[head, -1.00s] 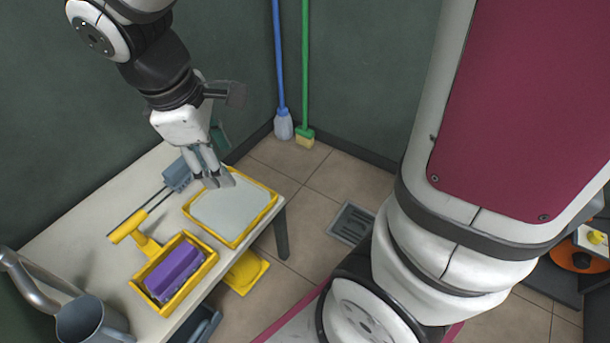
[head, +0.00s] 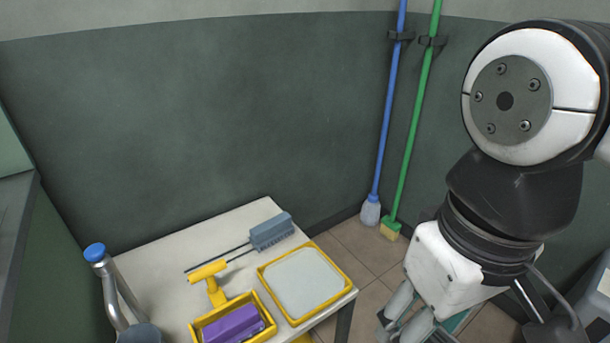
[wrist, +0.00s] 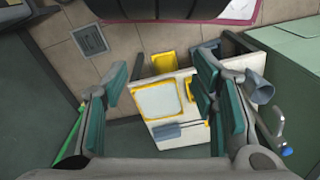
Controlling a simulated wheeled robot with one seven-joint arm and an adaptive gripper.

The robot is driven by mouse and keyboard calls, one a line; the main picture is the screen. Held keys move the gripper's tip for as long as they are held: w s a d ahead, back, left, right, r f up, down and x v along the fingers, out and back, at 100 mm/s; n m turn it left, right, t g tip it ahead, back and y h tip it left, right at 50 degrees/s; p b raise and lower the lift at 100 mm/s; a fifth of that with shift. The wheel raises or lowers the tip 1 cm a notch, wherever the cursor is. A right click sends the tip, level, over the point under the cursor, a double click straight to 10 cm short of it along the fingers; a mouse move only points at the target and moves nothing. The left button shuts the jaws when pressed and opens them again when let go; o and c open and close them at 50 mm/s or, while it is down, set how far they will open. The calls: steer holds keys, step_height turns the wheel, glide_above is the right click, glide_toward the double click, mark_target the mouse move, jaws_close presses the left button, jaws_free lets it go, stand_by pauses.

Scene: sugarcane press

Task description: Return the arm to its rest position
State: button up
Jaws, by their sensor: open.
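My gripper (head: 408,322) is at the lower right of the head view, to the right of the white table (head: 172,268), with its fingertips near the picture's lower edge. In the wrist view my gripper (wrist: 165,100) shows its two green-padded fingers wide apart with nothing between them. My arm rises from it at the right of the head view. The wrist view looks down on the table (wrist: 180,78) from above, partly behind the right finger.
A blue mop (head: 388,120) and green broom (head: 415,130) stand by the wall.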

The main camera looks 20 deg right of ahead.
stand_by(0.6)
step_height(320, 180, up, 27)
steer(key=t+p, duration=0.3)
steer(key=p, duration=2.2)
steer(key=shift+d+r+t+p, duration=0.2)
steer(key=shift+d+t+p, duration=0.05)
steer(key=shift+t+p, duration=0.15)
